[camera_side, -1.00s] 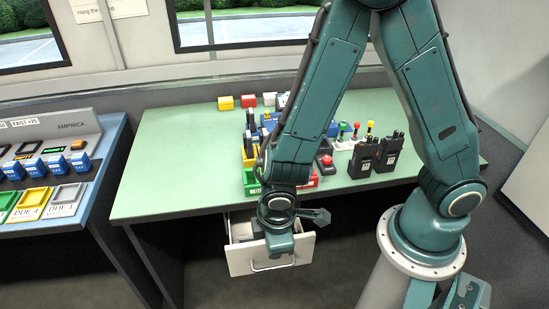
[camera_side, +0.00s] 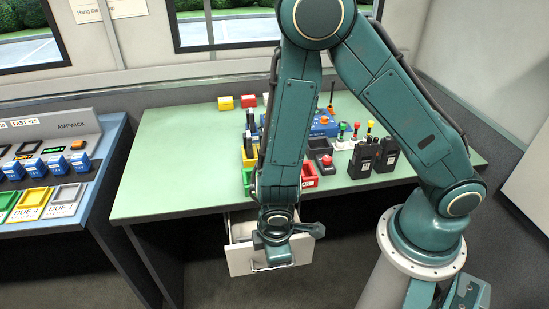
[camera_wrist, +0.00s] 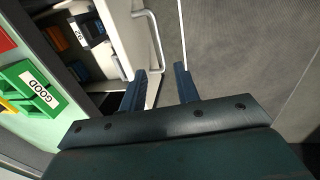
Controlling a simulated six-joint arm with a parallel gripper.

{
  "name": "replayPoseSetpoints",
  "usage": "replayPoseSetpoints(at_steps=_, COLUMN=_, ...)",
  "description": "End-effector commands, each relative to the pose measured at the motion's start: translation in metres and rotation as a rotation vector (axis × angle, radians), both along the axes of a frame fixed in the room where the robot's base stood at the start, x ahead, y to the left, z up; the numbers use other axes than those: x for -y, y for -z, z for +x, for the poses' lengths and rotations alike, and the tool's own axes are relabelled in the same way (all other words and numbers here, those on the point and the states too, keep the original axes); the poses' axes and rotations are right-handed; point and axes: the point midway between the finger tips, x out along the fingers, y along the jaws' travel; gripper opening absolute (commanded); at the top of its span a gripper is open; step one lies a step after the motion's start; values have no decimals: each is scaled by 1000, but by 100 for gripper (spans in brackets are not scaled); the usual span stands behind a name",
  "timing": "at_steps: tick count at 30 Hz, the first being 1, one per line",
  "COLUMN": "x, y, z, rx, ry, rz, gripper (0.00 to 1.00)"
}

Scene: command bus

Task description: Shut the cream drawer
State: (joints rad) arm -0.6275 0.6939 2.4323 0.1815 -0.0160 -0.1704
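The cream drawer (camera_side: 240,262) stands pulled out under the front edge of the green table. Its front panel, with a metal bar handle, also shows in the wrist view (camera_wrist: 142,45). My gripper (camera_side: 275,258) is low at the drawer front in the side view, covering part of the panel; its fingertips are hard to make out there. The left finger overlaps the drawer front near the handle; the right one is over the floor. Contact cannot be told.
The drawer holds a dark labelled item (camera_wrist: 92,30) and blue and orange pieces. On the green table (camera_side: 160,170) stand radios (camera_side: 375,155), a red button box, coloured bins and blocks. A blue console (camera_side: 70,150) is at left. Grey floor is clear before the drawer.

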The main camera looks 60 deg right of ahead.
Motion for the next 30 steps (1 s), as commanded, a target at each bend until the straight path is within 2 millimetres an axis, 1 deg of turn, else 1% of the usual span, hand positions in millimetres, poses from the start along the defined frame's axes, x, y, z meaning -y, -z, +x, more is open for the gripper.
replayPoseSetpoints(at_steps=3, x=2, y=12, z=1, rx=-3, ry=1, rz=-1, gripper=32)
replayPoseSetpoints(at_steps=21, x=9, y=67, z=8, rx=-3, ry=2, rz=-1, gripper=32)
replayPoseSetpoints(at_steps=30, x=11, y=82, z=11, rx=-1, ry=0, rz=-1, gripper=32)
